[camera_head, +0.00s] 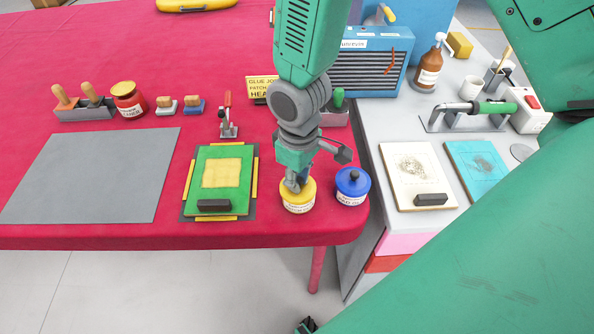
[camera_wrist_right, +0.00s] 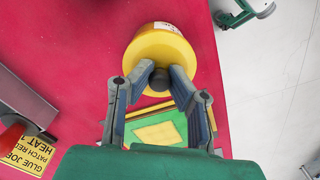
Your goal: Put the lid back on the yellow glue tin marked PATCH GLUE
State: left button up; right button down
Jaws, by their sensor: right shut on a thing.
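The yellow glue tin (camera_head: 298,206) stands upright near the front right edge of the red table, its white label facing me. Its yellow lid (camera_head: 308,187) is at the tin's top, lined up with it; I cannot tell whether it is fully seated. My right gripper (camera_head: 293,184) points down over the tin. In the right wrist view the right gripper (camera_wrist_right: 158,77) is shut on the dark knob of the yellow lid (camera_wrist_right: 151,55), and the tin's label (camera_wrist_right: 166,27) shows beyond the lid. The gripper hides part of the lid in the head view.
A blue tin (camera_head: 352,188) with a dark knob stands close to the right. A green board (camera_head: 200,180) with a yellow patch lies to the left. A toggle clamp (camera_head: 228,120) and glue sign (camera_head: 260,88) are behind. The grey mat (camera_head: 95,175) is bare.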

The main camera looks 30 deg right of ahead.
dwell(0.3)
jog(key=c, duration=1)
grip_release()
jog(key=shift+o, duration=0.2)
jog(key=shift+r, duration=0.15)
jog(key=shift+r+p, duration=3.4)
jog(key=shift+p, duration=0.2)
jog(key=shift+f, duration=0.1)
grip_shut()
jog(key=shift+f, duration=0.25)
